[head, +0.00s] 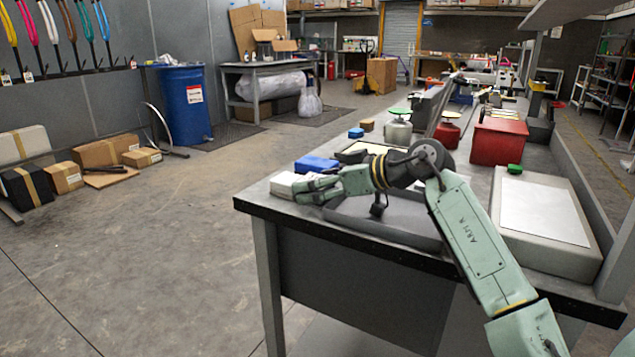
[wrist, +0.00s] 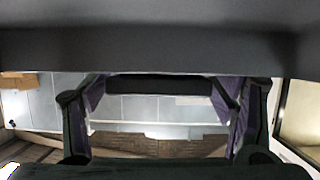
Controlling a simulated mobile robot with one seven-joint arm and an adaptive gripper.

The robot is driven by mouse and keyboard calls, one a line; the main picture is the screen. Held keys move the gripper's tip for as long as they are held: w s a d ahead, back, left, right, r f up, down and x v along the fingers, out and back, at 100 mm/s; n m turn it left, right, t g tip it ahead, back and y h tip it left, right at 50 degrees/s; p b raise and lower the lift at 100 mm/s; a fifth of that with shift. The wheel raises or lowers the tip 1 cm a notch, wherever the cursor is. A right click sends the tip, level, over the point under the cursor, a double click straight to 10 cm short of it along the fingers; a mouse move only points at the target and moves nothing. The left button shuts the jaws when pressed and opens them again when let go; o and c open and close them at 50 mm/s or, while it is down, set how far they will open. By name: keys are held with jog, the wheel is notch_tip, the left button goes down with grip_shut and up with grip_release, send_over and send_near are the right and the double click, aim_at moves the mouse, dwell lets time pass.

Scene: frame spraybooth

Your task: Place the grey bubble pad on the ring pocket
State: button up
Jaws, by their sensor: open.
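My gripper (head: 308,190) is at the near left corner of the long bench, above its edge, fingers pointing left. In the wrist view my gripper (wrist: 160,125) has its two fingers wide apart with nothing between them. I cannot pick out the grey bubble pad or the ring pocket with certainty. A shallow grey tray (head: 400,228) lies under my wrist, partly hidden by my arm. A pale grey slab with a white sheet (head: 540,211) lies on the bench to the right of my arm. A small white stack (head: 281,184) lies just behind my fingers.
A blue block (head: 315,163) lies behind my gripper. A blue barrel (head: 186,103) and cartons (head: 105,152) stand left. The floor between is clear.

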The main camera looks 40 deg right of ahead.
jog(key=shift+f, duration=0.75)
jog(key=shift+r, duration=0.2)
jog(key=v, duration=0.6)
jog(key=r+v, duration=0.1)
jog(key=v, duration=0.5)
jog(key=shift+r+b, duration=0.15)
jog(key=shift+b, duration=0.15)
